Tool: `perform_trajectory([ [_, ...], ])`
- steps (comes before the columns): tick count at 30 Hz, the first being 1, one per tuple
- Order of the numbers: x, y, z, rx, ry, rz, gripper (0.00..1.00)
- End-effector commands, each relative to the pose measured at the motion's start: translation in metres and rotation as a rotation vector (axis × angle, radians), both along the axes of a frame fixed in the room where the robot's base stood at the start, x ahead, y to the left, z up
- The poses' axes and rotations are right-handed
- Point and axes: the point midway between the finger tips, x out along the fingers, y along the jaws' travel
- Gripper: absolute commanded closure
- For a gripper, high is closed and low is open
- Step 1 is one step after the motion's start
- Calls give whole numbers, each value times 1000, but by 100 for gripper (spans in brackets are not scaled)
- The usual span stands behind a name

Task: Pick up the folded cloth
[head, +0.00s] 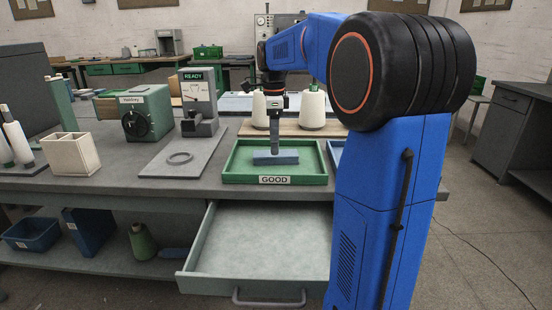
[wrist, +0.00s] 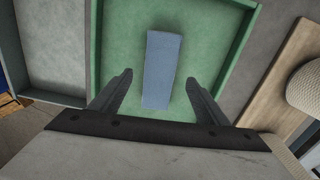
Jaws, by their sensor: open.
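The folded cloth (head: 282,158) is a flat blue-grey rectangle lying in the green tray (head: 240,178) labelled GOOD. In the wrist view the cloth (wrist: 161,70) shows lengthwise, its near end reaching between my fingertips. My gripper (head: 275,150) is above the tray, pointing down over the cloth. In the wrist view my gripper (wrist: 158,85) is open, one finger on each side of the cloth, with a clear gap on both sides. Nothing is held. The height of the fingertips above the cloth is hard to judge.
An open, empty drawer (head: 262,240) juts out below the tray. White yarn cones (head: 314,108) stand on a wooden board behind it.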

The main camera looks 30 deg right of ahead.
Motion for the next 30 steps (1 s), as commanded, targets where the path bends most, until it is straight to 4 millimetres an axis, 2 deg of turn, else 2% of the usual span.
perform_trajectory([
  [9, -2, -6, -40, 0, 1, 1, 31],
  [19, -2, -6, -46, 0, 1, 0, 31],
  [20, -2, -6, -46, 0, 0, 0, 36],
  [25, -2, -6, -46, 0, 0, 0, 76],
  [30, -2, -6, -46, 0, 0, 0, 76],
])
